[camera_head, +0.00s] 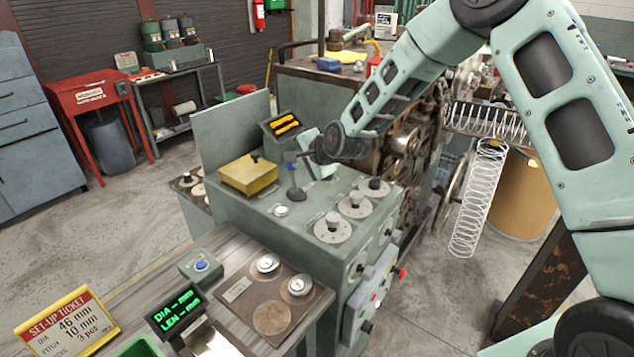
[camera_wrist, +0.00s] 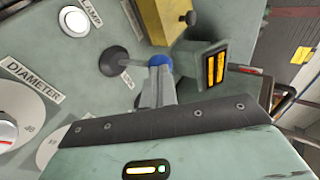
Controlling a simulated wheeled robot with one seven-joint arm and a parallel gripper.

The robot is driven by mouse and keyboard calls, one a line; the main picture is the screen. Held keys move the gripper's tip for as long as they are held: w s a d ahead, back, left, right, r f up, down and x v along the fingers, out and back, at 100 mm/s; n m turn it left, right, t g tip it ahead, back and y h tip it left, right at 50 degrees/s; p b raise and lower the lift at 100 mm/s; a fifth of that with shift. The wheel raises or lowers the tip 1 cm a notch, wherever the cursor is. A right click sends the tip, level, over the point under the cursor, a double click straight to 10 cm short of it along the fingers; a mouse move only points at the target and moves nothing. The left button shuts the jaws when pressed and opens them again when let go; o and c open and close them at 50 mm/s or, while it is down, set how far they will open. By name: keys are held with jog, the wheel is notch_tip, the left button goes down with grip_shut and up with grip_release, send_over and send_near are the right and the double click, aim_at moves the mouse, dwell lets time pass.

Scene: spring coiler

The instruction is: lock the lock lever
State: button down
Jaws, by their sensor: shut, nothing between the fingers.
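The lock lever (camera_head: 295,191) stands on top of the grey-green machine, with a dark round base, a dark stem and a blue knob. In the wrist view its base (camera_wrist: 115,60) is at upper left and its stem leads right to the blue knob (camera_wrist: 160,60). My gripper (camera_head: 300,157) is at the lever's knob end. In the wrist view the grey fingers (camera_wrist: 157,80) are shut with nothing between them, and their tips are right by the blue knob. I cannot tell whether they touch it. The fingers partly cover the knob's lower side.
A yellow box (camera_head: 248,175) and an amber display (camera_head: 284,126) stand close behind the lever. A round white button (camera_head: 281,210) and several dials, including the diameter dial (camera_wrist: 18,122), are nearby on the machine top. A tall panel (camera_head: 232,132) rises at the back left.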

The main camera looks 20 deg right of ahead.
jog(key=shift+w+a+b, duration=0.8)
jog(key=shift+w+b, duration=0.15)
jog(key=shift+w, duration=0.1)
jog(key=shift+w+r, duration=0.1)
jog(key=shift+r, duration=0.1)
